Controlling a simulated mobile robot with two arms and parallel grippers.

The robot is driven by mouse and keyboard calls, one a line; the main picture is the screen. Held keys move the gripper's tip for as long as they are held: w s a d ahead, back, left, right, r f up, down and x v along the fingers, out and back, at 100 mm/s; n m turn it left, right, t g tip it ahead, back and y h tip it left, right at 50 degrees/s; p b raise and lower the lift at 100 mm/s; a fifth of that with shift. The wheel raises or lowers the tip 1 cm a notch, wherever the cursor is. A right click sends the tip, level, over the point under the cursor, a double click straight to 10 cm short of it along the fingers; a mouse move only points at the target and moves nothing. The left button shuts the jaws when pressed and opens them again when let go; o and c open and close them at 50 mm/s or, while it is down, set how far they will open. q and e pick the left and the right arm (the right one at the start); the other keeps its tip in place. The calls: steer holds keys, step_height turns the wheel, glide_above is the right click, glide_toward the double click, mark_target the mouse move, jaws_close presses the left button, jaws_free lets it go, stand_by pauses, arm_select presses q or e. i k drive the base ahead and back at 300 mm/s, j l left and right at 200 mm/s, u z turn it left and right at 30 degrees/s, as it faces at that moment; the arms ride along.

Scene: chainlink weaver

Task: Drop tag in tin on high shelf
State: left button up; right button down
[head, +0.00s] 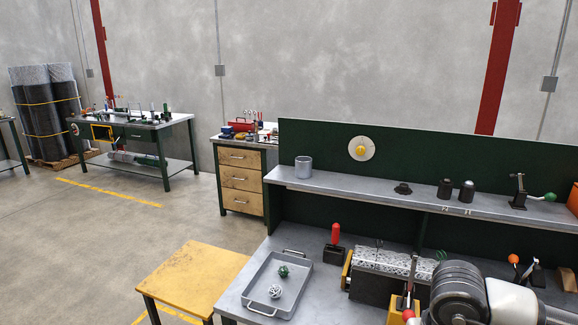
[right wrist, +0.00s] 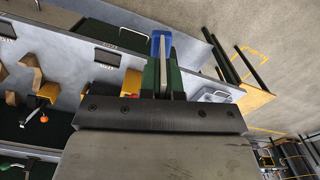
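A grey open-topped tin (head: 303,167) stands upright near the left end of the high shelf (head: 350,187) in the head view. My right gripper (right wrist: 162,75) shows in the right wrist view, its dark green fingers close together on a small blue and white piece, which looks like the tag (right wrist: 156,44). The tag sticks out past the fingertips. In the head view only my right arm shows, at the lower right; its fingers and the tag are not visible there. The tin is not recognisable in the wrist view. My left gripper is in neither view.
On the shelf to the right are a small dark knob (head: 403,189), two dark cylinders and a toggle clamp (head: 519,193). Below, the bench holds a grey tray (head: 256,299) with two woven balls, a red-handled tool (head: 335,235) and a vise-like fixture (head: 378,280).

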mark_target(308, 159)
steer(key=i+j+u, duration=0.25)
steer(key=u, duration=0.15)
steer(key=i+j+u, duration=0.25)
steer(key=u, duration=0.2)
steer(key=i+j+u, duration=0.2)
steer(key=u, duration=0.2)
steer(key=i+u, duration=0.45)
steer(key=i+j+u, duration=0.2)
steer(key=i+u, duration=0.15)
steer(key=i, duration=0.5)
steer(key=i+u, duration=0.35)
steer(key=i, duration=0.5)
steer(key=i+l+z, duration=0.1)
steer(key=i+z, duration=0.4)
steer(key=i+j+z, duration=0.1)
steer(key=i+z, duration=0.4)
steer(key=i+j+z, duration=0.35)
steer(key=i+z, duration=0.15)
steer(key=i+l+z, duration=0.25)
steer(key=i+z, duration=0.9)
steer(key=i, duration=0.2)
steer(key=i+j+z, duration=0.2)
steer(key=i+z, duration=0.2)
steer(key=i+l+z, duration=0.15)
steer(key=i+z, duration=1.05)
steer(key=z, duration=0.15)
steer(key=i+j+z, duration=0.4)
steer(key=l, duration=0.05)
